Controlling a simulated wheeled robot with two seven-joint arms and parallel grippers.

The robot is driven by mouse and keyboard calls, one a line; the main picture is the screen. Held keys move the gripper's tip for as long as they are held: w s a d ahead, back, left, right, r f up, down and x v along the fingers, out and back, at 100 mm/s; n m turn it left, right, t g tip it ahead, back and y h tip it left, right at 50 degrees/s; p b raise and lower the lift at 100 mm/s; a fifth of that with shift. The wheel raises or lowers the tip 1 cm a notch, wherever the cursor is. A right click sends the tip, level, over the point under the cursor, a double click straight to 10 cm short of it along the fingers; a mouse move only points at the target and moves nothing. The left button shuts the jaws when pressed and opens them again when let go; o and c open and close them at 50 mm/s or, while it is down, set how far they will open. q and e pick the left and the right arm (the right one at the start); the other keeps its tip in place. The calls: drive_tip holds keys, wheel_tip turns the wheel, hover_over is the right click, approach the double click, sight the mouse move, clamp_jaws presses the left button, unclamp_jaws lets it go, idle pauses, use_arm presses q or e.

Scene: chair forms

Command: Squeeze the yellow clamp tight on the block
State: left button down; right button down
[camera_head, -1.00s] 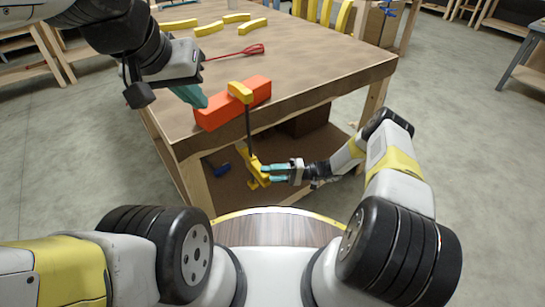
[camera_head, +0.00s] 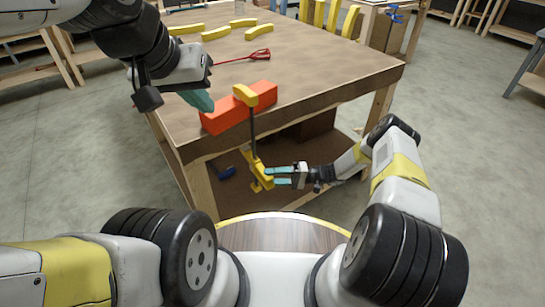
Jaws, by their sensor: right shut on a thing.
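The orange-red block (camera_head: 228,115) lies on the near edge of the wooden table. The yellow clamp (camera_head: 245,95) has its upper jaw on top of the block. Its dark bar hangs down in front of the table edge, and its yellow lower body (camera_head: 257,168) is below the tabletop. My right gripper (camera_head: 280,176) is shut on the clamp's lower body, coming from the right. My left gripper (camera_head: 200,98) is above the table just left of the block, apart from the clamp. Its teal fingers are partly hidden by its own wrist, so their opening does not show.
The wooden table (camera_head: 320,75) has a lower shelf (camera_head: 238,195) with a small blue object (camera_head: 227,172) on it. A red-handled tool (camera_head: 258,56) and several yellow curved pieces (camera_head: 215,34) lie farther back. The tabletop right of the block is clear.

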idle(0.6)
use_arm(q)
drive_tip(key=w+r+m+g+y, duration=0.15)
drive_tip(key=w+m, duration=0.25)
drive_tip(key=w, duration=0.8)
drive_tip(key=w+r+m+g, duration=0.3)
drive_tip(key=w, duration=0.9)
drive_tip(key=w+d+f+m+g, duration=0.2)
drive_tip(key=w+f+m, duration=0.1)
drive_tip(key=w+f, duration=0.55)
drive_tip(key=shift+y, duration=0.35)
drive_tip(key=shift+w+a+f, duration=0.1)
drive_tip(key=shift+w+f, duration=0.1)
drive_tip(key=shift+f, duration=0.85)
drive_tip(key=shift+w+a+f, duration=0.1)
drive_tip(key=shift+w+f, duration=0.1)
drive_tip(key=shift+f, duration=0.9)
drive_tip(key=shift+w+f, duration=0.2)
drive_tip(key=shift+f, duration=0.85)
drive_tip(key=shift+w+a, duration=0.1)
